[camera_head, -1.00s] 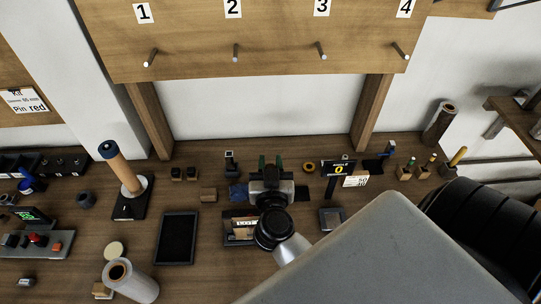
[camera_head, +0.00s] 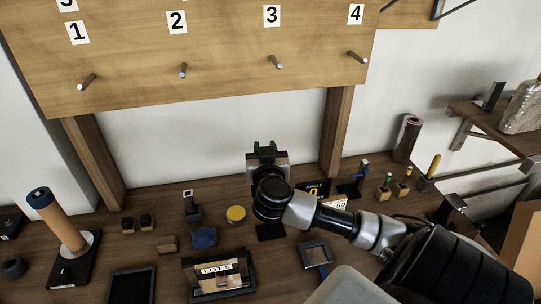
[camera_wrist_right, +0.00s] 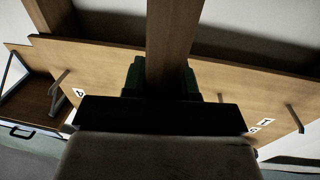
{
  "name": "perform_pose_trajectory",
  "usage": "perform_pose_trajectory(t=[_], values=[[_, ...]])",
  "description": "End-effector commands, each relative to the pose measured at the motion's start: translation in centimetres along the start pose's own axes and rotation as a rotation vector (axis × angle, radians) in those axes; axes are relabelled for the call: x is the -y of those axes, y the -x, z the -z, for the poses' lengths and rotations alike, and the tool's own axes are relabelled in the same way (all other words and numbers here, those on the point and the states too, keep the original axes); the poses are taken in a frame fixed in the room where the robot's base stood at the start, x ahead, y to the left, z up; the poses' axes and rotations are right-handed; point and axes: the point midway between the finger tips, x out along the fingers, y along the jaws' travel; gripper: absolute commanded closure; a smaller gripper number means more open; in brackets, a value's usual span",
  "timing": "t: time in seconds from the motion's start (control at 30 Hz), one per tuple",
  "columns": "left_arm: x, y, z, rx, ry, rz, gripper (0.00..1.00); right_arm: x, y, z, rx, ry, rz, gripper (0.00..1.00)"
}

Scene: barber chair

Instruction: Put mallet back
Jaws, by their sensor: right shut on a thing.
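My right gripper (camera_head: 264,148) is over the back of the workbench, in front of the white wall and below the pegboard. Its green fingertips (camera_wrist_right: 160,78) show in the right wrist view, one on each side of a thick wooden bar, which I take to be the mallet's handle (camera_wrist_right: 172,40). The gripper is shut on it. The bar runs out of the top of that view, and no mallet head can be made out. In the head view my wrist hides the held piece. My left gripper is in neither view.
The wooden pegboard (camera_head: 215,45) has numbered metal pegs, 1 to 4, on two wooden posts; all look empty. A shelf (camera_head: 490,128) stands right.

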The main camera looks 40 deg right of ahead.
Motion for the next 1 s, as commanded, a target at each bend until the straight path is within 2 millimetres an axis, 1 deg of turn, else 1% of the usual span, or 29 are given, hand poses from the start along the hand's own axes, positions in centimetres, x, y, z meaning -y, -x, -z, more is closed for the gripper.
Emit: perform_pose_trajectory(t=[0.03, 0.17, 0.27, 0.37, 0.6, 0.7, 0.83, 1.0], values=[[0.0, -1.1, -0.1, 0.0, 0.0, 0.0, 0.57, -0.5, -0.5, -0.2, -0.008, 0.003, -0.009, 0.96], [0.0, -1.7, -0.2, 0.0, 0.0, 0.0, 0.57, -1.2, -1.2, 0.1, -0.004, -0.001, -0.029, 0.96], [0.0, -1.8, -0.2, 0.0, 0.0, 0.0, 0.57, -1.4, -1.4, -0.6, 0.0, 0.0, -0.036, 0.96], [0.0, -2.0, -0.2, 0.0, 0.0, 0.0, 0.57, -1.5, -1.4, -2.5, 0.004, 0.001, -0.036, 0.96], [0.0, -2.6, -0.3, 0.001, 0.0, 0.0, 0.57, -1.5, -1.4, -8.8, 0.003, 0.002, -0.037, 0.96], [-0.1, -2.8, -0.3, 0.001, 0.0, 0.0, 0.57, -1.5, -1.4, -11.1, 0.001, 0.001, -0.037, 0.96], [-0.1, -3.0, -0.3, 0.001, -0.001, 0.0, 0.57, -1.5, -1.4, -13.0, -0.001, 0.001, -0.036, 0.96], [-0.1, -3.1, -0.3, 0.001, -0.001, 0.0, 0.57, -1.4, -1.4, -14.0, -0.002, -0.001, -0.035, 0.96]])
